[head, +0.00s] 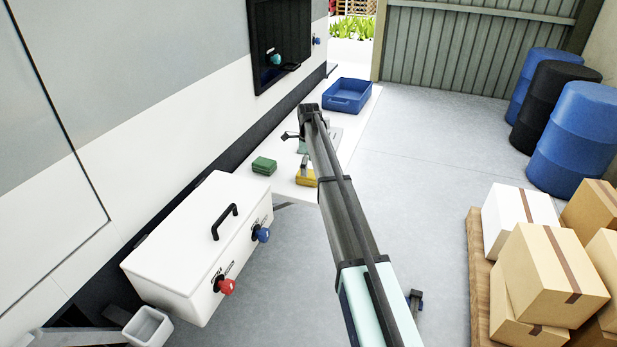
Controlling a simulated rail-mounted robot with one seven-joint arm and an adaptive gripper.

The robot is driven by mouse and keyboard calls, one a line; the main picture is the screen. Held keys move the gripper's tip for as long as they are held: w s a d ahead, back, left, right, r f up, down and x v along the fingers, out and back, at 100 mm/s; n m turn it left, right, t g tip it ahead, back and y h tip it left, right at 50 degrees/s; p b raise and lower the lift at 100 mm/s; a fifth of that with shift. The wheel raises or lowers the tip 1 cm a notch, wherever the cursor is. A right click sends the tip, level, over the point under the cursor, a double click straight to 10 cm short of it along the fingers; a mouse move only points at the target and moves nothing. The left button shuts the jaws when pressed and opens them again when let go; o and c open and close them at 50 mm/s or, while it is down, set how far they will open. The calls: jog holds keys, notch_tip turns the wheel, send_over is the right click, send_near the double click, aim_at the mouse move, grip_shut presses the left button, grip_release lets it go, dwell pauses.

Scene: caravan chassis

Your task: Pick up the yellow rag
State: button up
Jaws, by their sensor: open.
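The yellow rag (306,180) lies on the white tabletop beside the caravan wall, near the middle of the head view. My arm crosses in front of its right side, and a small dark shape covers part of its top. My gripper (291,137) shows as a small dark shape at the far end of my arm, left of the arm and beyond the rag in the picture. It is open. The arm hides part of it, and its height above the table cannot be told.
A green folded cloth (264,165) lies left of the rag. A blue tray (348,95) stands at the table's far end. A white box (190,235) with red and blue knobs is nearer. Cartons (555,272) and drums (573,140) stand right; the floor between is mostly clear.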

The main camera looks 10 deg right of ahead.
jog(key=shift+f+p, duration=0.95)
jog(key=shift+f, duration=1.2)
jog(key=shift+s, duration=0.1)
jog(key=c, duration=1.2)
jog(key=shift+c, duration=0.2)
jog(key=shift+r, duration=0.15)
notch_tip(320, 180, up, 20)
jog(key=b, duration=0.5)
jog(key=shift+b, duration=0.3)
